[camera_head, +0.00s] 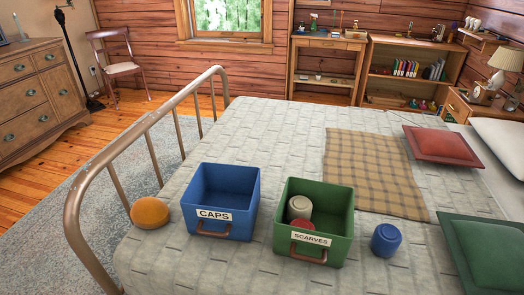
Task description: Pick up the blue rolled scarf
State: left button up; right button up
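The blue rolled scarf (386,240) stands on the bed at the right of the green bin, apart from it. The green bin (341,238) has a SCARVES label and holds a cream roll (299,207) and a red roll (303,226). The blue bin (247,213) with a CAPS label is at its left and looks empty, though its floor is partly hidden. An orange cap-like round thing (149,213) lies left of the blue bin. Neither of my grippers shows in the head view.
A metal bed rail (105,157) rises along the left edge of the bed (270,125). A plaid blanket (372,172) lies behind the blue scarf. A green cushion (492,250) is at the right, with a red cushion (441,145) farther back.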

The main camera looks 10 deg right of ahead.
aim_at(385, 239)
jog(key=z, duration=3.85)
jog(key=i, duration=0.45)
jog(key=u, duration=3.45)
jog(key=i, duration=0.45)
